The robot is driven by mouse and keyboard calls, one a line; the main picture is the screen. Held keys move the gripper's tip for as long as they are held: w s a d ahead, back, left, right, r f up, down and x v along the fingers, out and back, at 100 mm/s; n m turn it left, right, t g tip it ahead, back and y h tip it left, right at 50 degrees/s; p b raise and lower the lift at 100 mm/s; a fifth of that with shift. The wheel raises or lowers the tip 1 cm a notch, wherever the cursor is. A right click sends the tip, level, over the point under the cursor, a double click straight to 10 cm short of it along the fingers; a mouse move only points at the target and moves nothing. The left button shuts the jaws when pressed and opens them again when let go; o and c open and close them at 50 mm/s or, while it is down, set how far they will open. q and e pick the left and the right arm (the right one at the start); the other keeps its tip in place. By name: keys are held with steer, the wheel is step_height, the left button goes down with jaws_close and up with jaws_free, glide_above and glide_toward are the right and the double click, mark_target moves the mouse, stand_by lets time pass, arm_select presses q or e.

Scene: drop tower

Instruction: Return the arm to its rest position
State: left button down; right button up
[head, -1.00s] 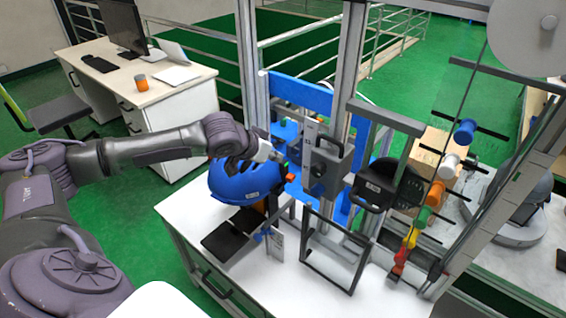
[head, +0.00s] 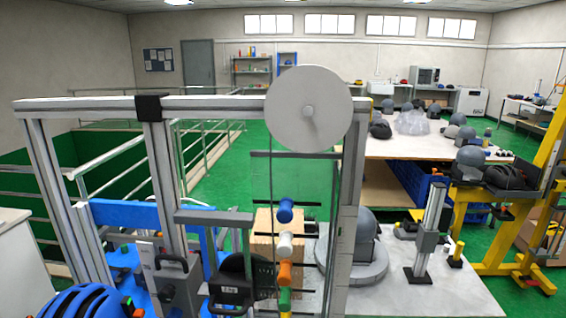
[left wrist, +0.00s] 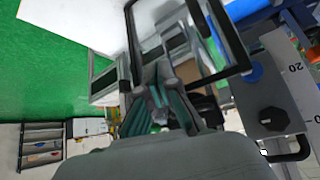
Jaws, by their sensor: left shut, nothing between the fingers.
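My left gripper (left wrist: 158,98) shows in the left wrist view, its dark fingers together with nothing between them. It is in front of a dark rectangular frame (left wrist: 127,45) and beside a grey panel (left wrist: 262,95) with a black knob and a number scale. I cannot tell from this view whether it touches anything. Neither arm shows in the head view, and my right gripper is in no view.
The drop tower's metal frame (head: 210,104) with a white wheel (head: 309,100) stands close ahead. A blue helmet (head: 85,303) is at lower left. Coloured cylinders (head: 286,243) hang near a wooden block (head: 265,228). A table with helmets (head: 400,147) stands behind, with green floor between.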

arm_select(q)
steer(key=s+f+n+g+y, duration=0.2)
steer(key=s+f, duration=0.1)
steer(key=s, duration=0.6)
steer(key=s+f+n+g+y, duration=0.1)
steer(key=s+f, duration=0.3)
steer(key=s, duration=0.6)
step_height(320, 180, down, 26)
steer(key=g+b, duration=0.1)
steer(key=b, duration=0.1)
steer(key=s+a+f+g+b, duration=0.1)
steer(key=s+a+f+b, duration=0.1)
steer(key=s+f, duration=1.6)
step_height(320, 180, down, 3)
steer(key=shift+a+r+g, duration=0.2)
steer(key=shift+a+g, duration=0.2)
steer(key=shift+a, duration=0.2)
